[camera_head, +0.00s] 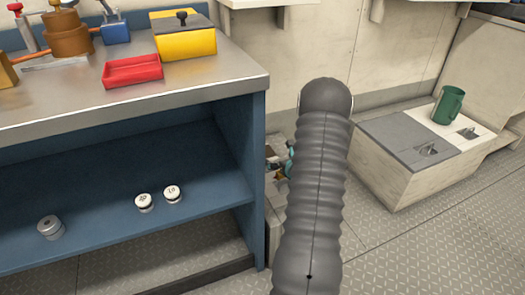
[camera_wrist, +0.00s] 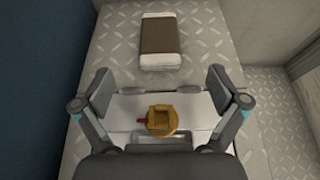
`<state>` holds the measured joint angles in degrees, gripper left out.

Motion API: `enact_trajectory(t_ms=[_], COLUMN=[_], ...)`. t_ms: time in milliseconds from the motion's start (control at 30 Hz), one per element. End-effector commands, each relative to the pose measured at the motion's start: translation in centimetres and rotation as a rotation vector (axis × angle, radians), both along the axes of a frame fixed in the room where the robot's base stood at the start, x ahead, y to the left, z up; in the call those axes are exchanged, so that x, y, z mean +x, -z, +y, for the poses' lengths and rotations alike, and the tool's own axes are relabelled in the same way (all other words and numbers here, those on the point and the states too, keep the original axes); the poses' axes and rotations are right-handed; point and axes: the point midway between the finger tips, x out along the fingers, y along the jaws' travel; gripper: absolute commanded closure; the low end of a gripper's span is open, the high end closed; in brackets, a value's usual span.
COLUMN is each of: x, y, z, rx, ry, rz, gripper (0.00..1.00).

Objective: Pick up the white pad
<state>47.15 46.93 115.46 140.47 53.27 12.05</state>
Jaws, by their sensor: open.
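A white pad (camera_wrist: 160,62) with a wide brown band around its middle lies on a diamond-plate surface (camera_wrist: 110,40) in the wrist view. My gripper (camera_wrist: 158,88) is open and empty. Its two fingers stand wide apart, one on each side of the picture, and the pad shows beyond the fingertips, between their lines. Height above the pad is hard to tell. In the head view my grey arm hides most of the gripper and the spot below it.
A brass-coloured fitting (camera_wrist: 162,120) with a red part sits at a pale tray between my fingers in the wrist view. In the head view a blue workbench (camera_head: 230,150) stands left, and a low locker (camera_head: 395,165) with a green mug (camera_head: 448,105) right.

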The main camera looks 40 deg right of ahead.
Motion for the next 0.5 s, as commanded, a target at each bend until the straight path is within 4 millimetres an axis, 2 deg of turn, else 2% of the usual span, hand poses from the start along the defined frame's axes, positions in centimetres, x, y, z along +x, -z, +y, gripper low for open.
enact_trajectory(t_ms=[300,500], x=[5.1,6.6], y=[2.2,2.8], z=[-1.1,-1.5], rx=[-0.001,0.001], ry=[-0.004,-0.002], rz=[0.0,0.0], gripper=[0.03,0.03])
